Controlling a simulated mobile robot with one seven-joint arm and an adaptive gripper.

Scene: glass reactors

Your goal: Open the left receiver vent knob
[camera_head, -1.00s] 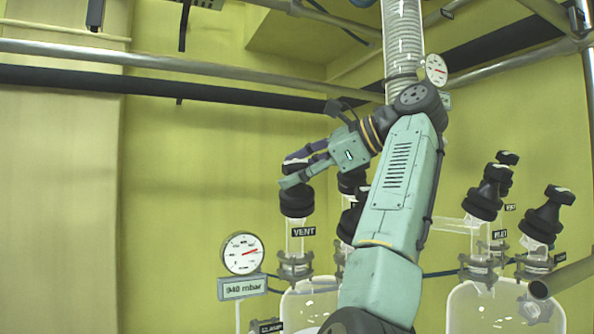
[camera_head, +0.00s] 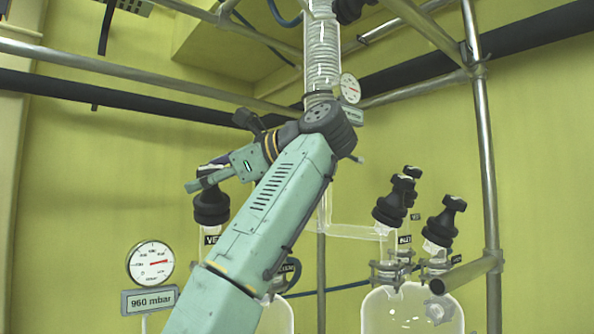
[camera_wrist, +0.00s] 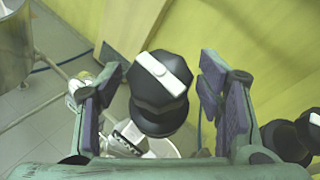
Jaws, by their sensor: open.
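The left receiver vent knob (camera_head: 211,207) is a black knob on a glass neck, with a partly hidden label below it in the head view. In the wrist view the knob (camera_wrist: 158,100) has a white bar across its top, slanting from upper left to lower right. My gripper (camera_head: 207,180) is open at the top of the knob. In the wrist view the fingers of my gripper (camera_wrist: 160,72) stand on either side of the knob, with a gap visible on both sides. My forearm hides much of the left vessel.
A round gauge (camera_head: 150,263) with a display reading 960 mbar (camera_head: 150,300) stands left of the knob. More black knobs (camera_head: 390,209) top the right vessel (camera_head: 390,310). Metal frame pipes (camera_head: 485,150) run above and to the right. Another black knob (camera_wrist: 288,140) is at the wrist view's right edge.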

